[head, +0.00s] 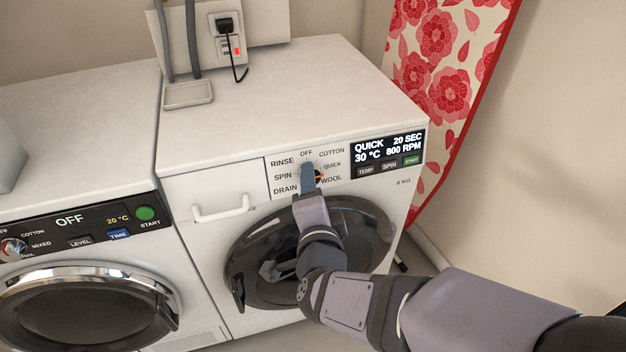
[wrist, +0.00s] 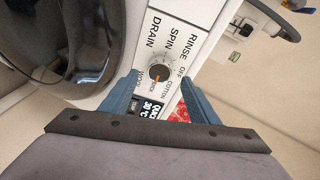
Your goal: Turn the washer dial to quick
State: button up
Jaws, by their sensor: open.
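The right washer's dial (wrist: 159,72) is a small dark round knob with an orange pointer mark. In the wrist view the pointer is on the QUICK side of the ring of labels. In the head view my gripper covers most of the dial, with a bit of orange (head: 318,175) showing. The washer display (head: 388,147) reads QUICK, 20 SEC, 30 °C, 800 RPM. My gripper (head: 309,172), also in the wrist view (wrist: 160,80), is open in front of the dial. Its blue fingers are apart, one to each side, with gaps visible.
A second washer (head: 75,270) stands at the left, its display reading OFF. The right washer's drawer handle (head: 221,210) and round dark door (head: 255,250) are close to my arm. A red flowered cloth (head: 445,70) hangs at the right. The washer top (head: 290,90) is mostly clear.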

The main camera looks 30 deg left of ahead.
jog(key=v, duration=0.3)
dwell(0.5)
